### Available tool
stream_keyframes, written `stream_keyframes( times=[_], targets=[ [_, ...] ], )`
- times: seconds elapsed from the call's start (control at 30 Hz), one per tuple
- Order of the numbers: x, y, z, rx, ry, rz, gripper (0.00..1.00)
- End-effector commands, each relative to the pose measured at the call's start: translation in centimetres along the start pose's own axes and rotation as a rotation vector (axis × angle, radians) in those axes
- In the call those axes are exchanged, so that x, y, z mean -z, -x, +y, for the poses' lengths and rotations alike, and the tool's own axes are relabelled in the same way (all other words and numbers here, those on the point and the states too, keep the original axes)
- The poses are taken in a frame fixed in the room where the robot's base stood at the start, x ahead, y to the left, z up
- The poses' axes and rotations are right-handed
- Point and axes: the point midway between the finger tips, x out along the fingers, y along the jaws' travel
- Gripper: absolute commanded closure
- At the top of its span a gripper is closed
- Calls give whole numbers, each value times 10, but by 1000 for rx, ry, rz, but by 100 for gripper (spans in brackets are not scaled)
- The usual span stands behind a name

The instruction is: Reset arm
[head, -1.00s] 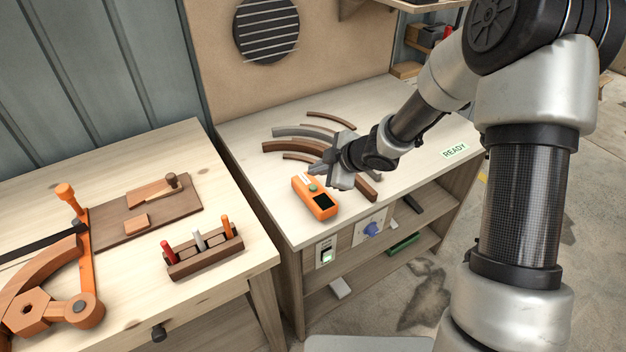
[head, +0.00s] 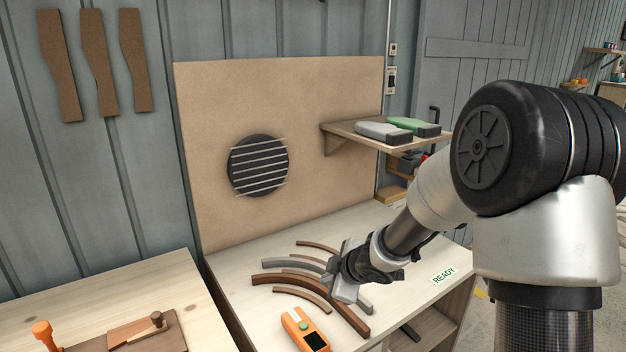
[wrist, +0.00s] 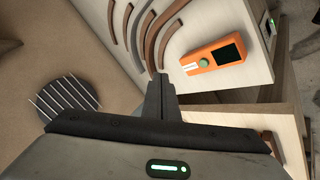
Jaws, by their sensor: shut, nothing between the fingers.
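My gripper (head: 335,274) is over the right-hand workbench (head: 235,285), above several curved strips, at the end of my bent arm. In the wrist view its fingers (wrist: 160,88) are together with nothing between them. The curved strips are brown and grey; one brown strip (head: 318,246) lies at the back and a grey one (head: 285,263) in front of it. My gripper hides part of some strips. An orange device (head: 304,331) with a green button and dark screen lies near the bench's front edge; it also shows in the wrist view (wrist: 213,55).
A brown backboard (head: 325,110) with a round dark vent (head: 257,165) stands behind the bench. A wall shelf (head: 365,140) holds a grey and a green box. A READY label (head: 444,274) is on the bench's right. Another bench (head: 120,290) holds tools at left.

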Motion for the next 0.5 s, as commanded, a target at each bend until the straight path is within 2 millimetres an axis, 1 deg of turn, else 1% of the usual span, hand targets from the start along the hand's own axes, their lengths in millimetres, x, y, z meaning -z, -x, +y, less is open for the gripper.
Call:
stream_keyframes(
  times=[0.03, 0.07, 0.1, 0.17, 0.2, 0.23, 0.27, 0.3, 0.37, 0.4, 0.47, 0.5],
  targets=[
    [-2, 36, 25, -58, -45, -66, 100],
    [-7, 56, 35, -88, -85, -110, 100],
    [-14, 83, 45, -126, -145, -167, 100],
    [-23, 124, 56, -179, -240, -240, 100],
    [-28, 151, 60, -211, -308, -282, 100],
    [-31, 172, 60, -232, -361, -310, 100],
    [-34, 192, 60, -252, -417, -336, 100],
    [-37, 218, 56, -274, -491, -365, 100],
    [-40, 256, 46, -297, -610, -398, 100],
    [-41, 279, 36, -305, -690, -414, 100],
    [-40, 310, 18, -307, -810, -427, 100],
    [-39, 328, 4, -299, -887, -430, 100]
  ],
)
